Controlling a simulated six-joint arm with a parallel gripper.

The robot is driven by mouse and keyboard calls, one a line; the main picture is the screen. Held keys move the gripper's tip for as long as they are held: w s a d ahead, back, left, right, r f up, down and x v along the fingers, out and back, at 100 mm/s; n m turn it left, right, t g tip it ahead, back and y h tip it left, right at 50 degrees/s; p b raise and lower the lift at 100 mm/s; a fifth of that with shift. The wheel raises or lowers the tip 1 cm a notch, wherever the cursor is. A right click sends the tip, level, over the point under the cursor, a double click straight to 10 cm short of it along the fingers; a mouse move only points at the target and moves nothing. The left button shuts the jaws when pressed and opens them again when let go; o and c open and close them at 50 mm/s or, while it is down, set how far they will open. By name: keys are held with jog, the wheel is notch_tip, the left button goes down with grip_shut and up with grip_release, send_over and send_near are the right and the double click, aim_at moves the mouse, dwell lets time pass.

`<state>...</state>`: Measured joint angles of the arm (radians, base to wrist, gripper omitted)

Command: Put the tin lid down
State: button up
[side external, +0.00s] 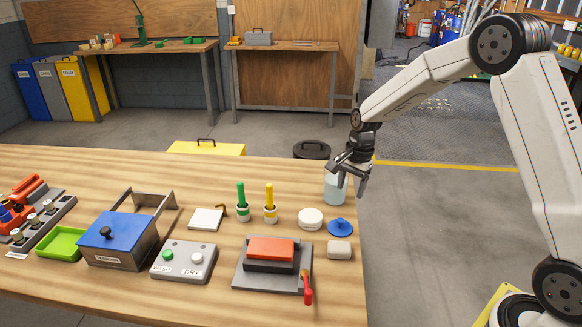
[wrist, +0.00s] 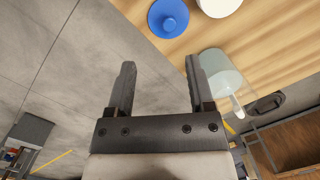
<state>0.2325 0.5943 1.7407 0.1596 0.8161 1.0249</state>
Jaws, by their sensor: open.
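A blue round lid with a knob (side external: 340,227) lies on the wooden table near its right edge, apart from my gripper. It also shows in the wrist view (wrist: 168,17), beyond the fingertips. A round white tin (side external: 310,219) stands just left of the lid, open or closed I cannot tell; its edge shows in the wrist view (wrist: 219,4). My gripper (side external: 352,182) is open and empty above the table's right edge, farther back than the lid. In the wrist view both fingers (wrist: 160,64) stand wide apart with nothing between them.
A translucent pale-blue container (side external: 335,188) stands close to my gripper; in the wrist view it (wrist: 222,72) is beside the right finger. A beige block (side external: 340,250) lies in front of the lid. A red-topped press (side external: 271,262) and green and yellow-handled tools (side external: 241,203) are farther left.

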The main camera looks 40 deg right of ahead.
jog(key=s+a+r+n+t, duration=0.1)
jog(key=s+a+n, duration=0.3)
jog(key=s+n, duration=0.3)
jog(key=s+a+r+n+t+h, duration=0.1)
jog(key=s+a+n, duration=0.3)
jog(key=s+n, duration=0.4)
jog(key=s, duration=0.3)
jog(key=shift+a+n, duration=0.3)
jog(key=shift+a, duration=0.1)
